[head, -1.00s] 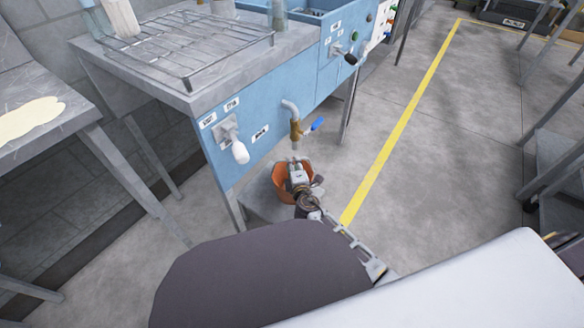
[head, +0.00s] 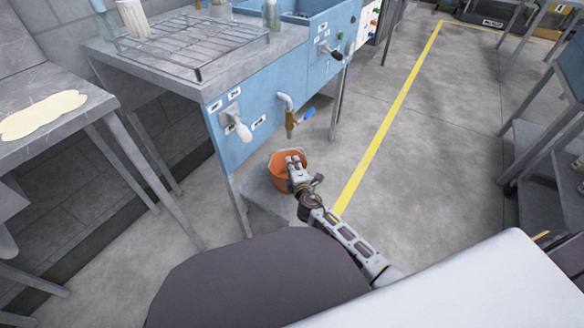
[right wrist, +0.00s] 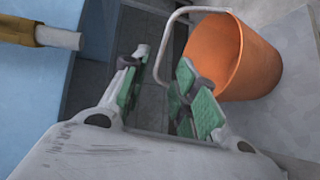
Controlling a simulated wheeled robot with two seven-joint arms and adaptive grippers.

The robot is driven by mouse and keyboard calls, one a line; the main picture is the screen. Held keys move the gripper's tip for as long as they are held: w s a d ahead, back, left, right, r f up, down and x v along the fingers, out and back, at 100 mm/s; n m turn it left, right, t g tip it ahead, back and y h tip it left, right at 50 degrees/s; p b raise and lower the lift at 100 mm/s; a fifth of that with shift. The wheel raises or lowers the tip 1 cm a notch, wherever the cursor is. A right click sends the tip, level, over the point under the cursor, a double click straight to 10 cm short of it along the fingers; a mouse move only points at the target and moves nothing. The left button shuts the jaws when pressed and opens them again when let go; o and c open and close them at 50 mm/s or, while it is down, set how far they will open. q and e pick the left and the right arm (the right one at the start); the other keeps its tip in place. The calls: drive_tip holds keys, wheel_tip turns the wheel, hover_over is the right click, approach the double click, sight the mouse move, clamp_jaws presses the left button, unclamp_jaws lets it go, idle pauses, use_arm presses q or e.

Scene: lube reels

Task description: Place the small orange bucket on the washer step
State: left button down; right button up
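The small orange bucket (head: 278,183) stands upright below the tap at the front of the blue washer (head: 262,98). In the right wrist view the bucket (right wrist: 245,62) is to the right of my gripper, its thin grey handle swung out to the left. My right gripper (head: 295,162) is over the bucket's rim. Its green-padded fingers (right wrist: 160,95) are apart, with the handle's bend in or behind the gap; I cannot tell which. A low grey surface (head: 262,220), perhaps the washer step, shows left of the bucket. My left gripper is not in view.
A brass tap with a blue lever (head: 307,114) juts out above the bucket. A metal table (head: 90,108) stands at left and shelving (head: 540,165) at right. Open floor with a yellow line (head: 385,135) lies between.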

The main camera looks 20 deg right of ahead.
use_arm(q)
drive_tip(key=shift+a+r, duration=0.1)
use_arm(e)
drive_tip(key=shift+s, duration=0.1)
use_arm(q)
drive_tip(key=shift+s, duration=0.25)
use_arm(e)
drive_tip(key=shift+f, duration=0.1)
drive_tip(key=s+a+f+m+g+y, duration=0.1)
drive_tip(key=s+f+m+g, duration=0.3)
drive_tip(key=s, duration=0.5)
drive_tip(key=s+a+f+m+g, duration=0.1)
drive_tip(key=s+f+m+g, duration=0.1)
drive_tip(key=s+f+m, duration=0.5)
drive_tip(key=s+a+r+m+g+y, duration=0.2)
drive_tip(key=s+a, duration=0.1)
drive_tip(key=s, duration=0.5)
drive_tip(key=s+a+r+m+g+y, duration=0.1)
drive_tip(key=s+a+r+m+y, duration=0.1)
drive_tip(key=s, duration=0.6)
drive_tip(key=shift+s+a+r+g+y, duration=0.15)
drive_tip(key=shift+a+g+y, duration=0.2)
drive_tip(key=shift+a, duration=0.55)
